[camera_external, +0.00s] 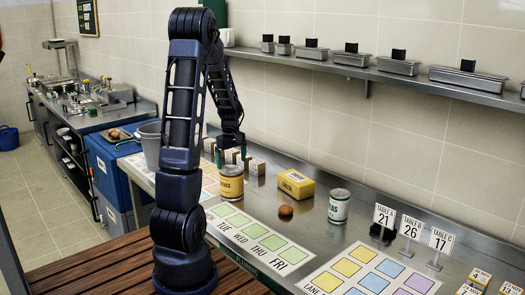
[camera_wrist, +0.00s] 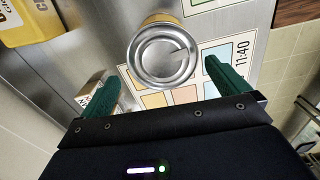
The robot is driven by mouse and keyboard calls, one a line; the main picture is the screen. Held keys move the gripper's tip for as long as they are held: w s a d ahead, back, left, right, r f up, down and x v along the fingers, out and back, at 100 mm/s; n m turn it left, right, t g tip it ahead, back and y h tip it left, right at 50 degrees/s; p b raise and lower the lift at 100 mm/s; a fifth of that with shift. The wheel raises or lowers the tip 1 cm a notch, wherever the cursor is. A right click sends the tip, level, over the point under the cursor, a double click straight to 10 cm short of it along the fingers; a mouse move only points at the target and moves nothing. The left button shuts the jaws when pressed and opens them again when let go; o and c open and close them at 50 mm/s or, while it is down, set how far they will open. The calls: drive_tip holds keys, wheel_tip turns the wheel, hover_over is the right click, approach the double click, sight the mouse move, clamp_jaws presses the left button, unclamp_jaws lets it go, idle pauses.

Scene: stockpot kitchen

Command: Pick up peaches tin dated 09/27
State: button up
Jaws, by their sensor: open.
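A tin with a yellow-orange label (camera_external: 231,187) stands upright on the steel counter; its print is too small to read, so I cannot make out a date. In the wrist view its round metal lid (camera_wrist: 162,52) lies ahead of the fingertips, near the middle, with a sliver of yellow label at its edge. My gripper (camera_external: 231,157) is above the counter near this tin. Its two green fingers (camera_wrist: 160,88) are spread and hold nothing. A second tin with a pale label (camera_external: 338,207) stands farther right; its date is not readable either.
A yellow box (camera_external: 296,184) and a brown round item (camera_external: 286,211) sit between the tins. Small pale boxes (camera_external: 257,167) stand behind my gripper. Coloured card mats (camera_external: 260,236) lie along the front. Table-number signs (camera_external: 384,218) stand at right. A wall shelf (camera_external: 400,75) carries metal containers.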

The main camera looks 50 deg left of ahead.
sight(232, 179)
drive_tip(key=shift+s+d+f, duration=0.1)
drive_tip(key=shift+f, duration=2.3)
drive_tip(key=shift+s+f, duration=0.1)
drive_tip(key=shift+f, duration=2.3)
drive_tip(key=shift+c, duration=0.2)
drive_tip(key=c, duration=1.4)
drive_tip(key=shift+r, duration=0.1)
